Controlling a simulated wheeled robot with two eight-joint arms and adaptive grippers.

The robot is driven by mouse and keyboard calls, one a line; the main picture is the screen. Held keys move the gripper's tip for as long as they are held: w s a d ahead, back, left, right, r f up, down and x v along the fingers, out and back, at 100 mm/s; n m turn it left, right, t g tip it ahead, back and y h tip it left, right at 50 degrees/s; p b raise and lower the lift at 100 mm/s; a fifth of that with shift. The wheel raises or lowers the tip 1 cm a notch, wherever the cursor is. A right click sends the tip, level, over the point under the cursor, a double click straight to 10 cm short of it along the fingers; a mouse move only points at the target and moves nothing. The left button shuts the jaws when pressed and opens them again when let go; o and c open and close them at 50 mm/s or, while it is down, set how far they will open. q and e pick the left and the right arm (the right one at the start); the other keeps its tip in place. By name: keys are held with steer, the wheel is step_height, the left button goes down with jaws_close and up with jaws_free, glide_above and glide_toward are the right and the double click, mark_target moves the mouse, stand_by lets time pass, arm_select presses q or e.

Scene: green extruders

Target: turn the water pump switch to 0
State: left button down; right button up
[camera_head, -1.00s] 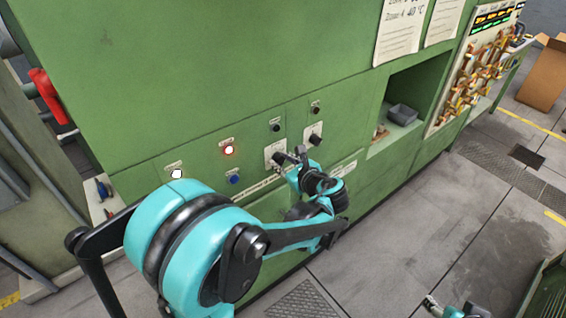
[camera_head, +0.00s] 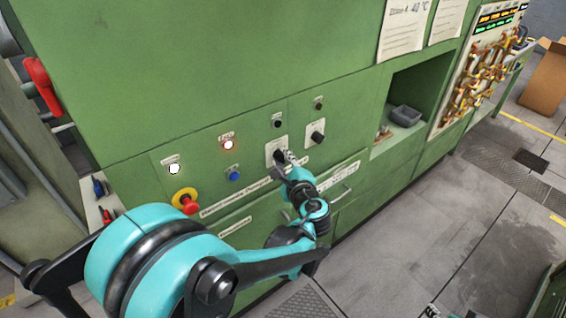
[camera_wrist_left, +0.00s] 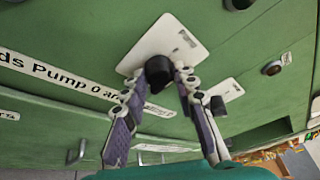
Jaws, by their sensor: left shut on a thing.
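A black rotary switch knob on a white plate (camera_head: 270,146) sits on the green machine front. Its knob (camera_wrist_left: 158,72) shows between my fingers in the left wrist view. A label strip (camera_wrist_left: 60,78) beside it reads partly "ds Pump 0 a". My left gripper (camera_head: 286,159) is at this switch, shut on the knob. The gripper also shows in the left wrist view (camera_wrist_left: 160,80), one finger on each side. The knob's pointing mark is too small to read. A small tip (camera_head: 431,311), seemingly my right gripper, shows at the bottom edge.
A second black switch (camera_head: 317,137) stands just right of the held one. A recess with a grey tray (camera_head: 405,115) is farther right.

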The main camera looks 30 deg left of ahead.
stand_by(0.3)
arm_select(q)
steer(key=c, duration=1.2)
jaws_free()
steer(key=v, duration=1.2)
